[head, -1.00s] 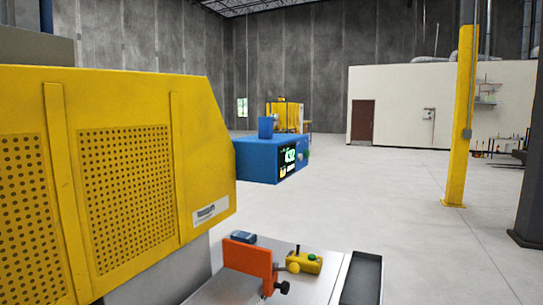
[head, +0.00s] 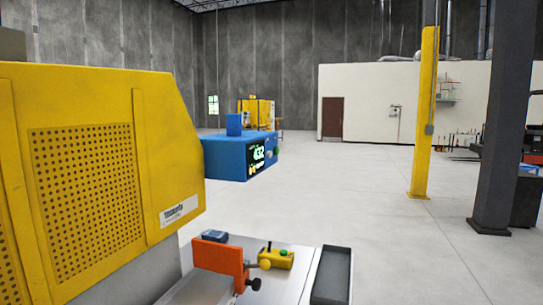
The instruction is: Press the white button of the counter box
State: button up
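A blue box (head: 223,157) with a dark display face (head: 257,158) stands out past the right end of the yellow machine housing. Its display shows lit green digits that look like 432, with a small yellow mark below. A green round part (head: 275,151) sits at its right side. I cannot make out a white button on it, and I cannot tell whether this is the counter box. A small yellow box (head: 277,258) with a green button on top lies on the metal table below. My gripper is not in view.
The large yellow perforated housing (head: 100,165) fills the left. An orange block (head: 220,262) with a black knob and a small dark blue device (head: 214,236) are on the table. A black tray (head: 332,275) edges the table's right. Open floor (head: 390,240) lies right, before a yellow post (head: 424,120).

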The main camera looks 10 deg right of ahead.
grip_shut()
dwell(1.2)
